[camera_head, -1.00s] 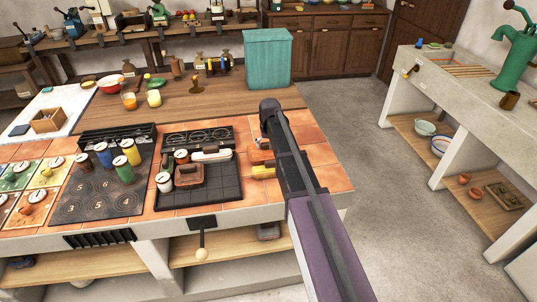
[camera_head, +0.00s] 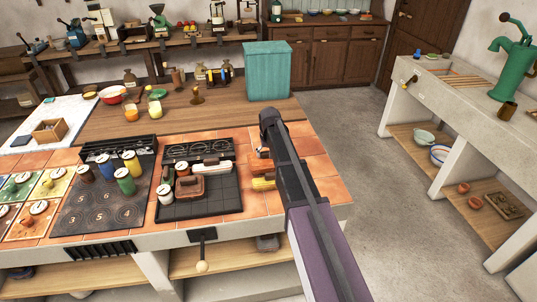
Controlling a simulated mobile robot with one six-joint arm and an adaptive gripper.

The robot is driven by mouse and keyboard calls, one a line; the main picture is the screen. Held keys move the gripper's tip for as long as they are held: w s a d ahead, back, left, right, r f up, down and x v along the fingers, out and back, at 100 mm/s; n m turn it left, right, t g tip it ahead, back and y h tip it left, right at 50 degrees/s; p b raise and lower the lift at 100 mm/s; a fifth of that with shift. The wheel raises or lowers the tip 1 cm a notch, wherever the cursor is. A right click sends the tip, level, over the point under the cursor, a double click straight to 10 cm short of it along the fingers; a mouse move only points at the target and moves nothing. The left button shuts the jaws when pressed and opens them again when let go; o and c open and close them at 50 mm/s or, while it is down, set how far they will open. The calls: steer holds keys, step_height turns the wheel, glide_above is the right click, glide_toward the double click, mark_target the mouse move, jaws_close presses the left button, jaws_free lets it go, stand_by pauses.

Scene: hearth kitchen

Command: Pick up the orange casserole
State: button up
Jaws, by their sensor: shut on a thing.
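A small orange-brown rectangular dish (camera_head: 190,187), which looks like the orange casserole, is at the left part of the dark square hob (camera_head: 225,203). It looks upright; I cannot tell whether it touches the hob. A white jar (camera_head: 165,195) is close to its left side. A pale bar-like thing (camera_head: 212,165) lies just behind and to the right of it. My arm crosses the right of the view, with its elbow over the tiled counter.
Several coloured jars (camera_head: 124,181) stand on the ringed plate to the left. A teal box (camera_head: 268,72) stands on the wooden top behind. The floor (camera_head: 375,190) to the right is clear.

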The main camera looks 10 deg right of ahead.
mark_target(268, 151)
steer(key=shift+r+p, duration=3.85)
steer(key=shift+r, duration=0.35)
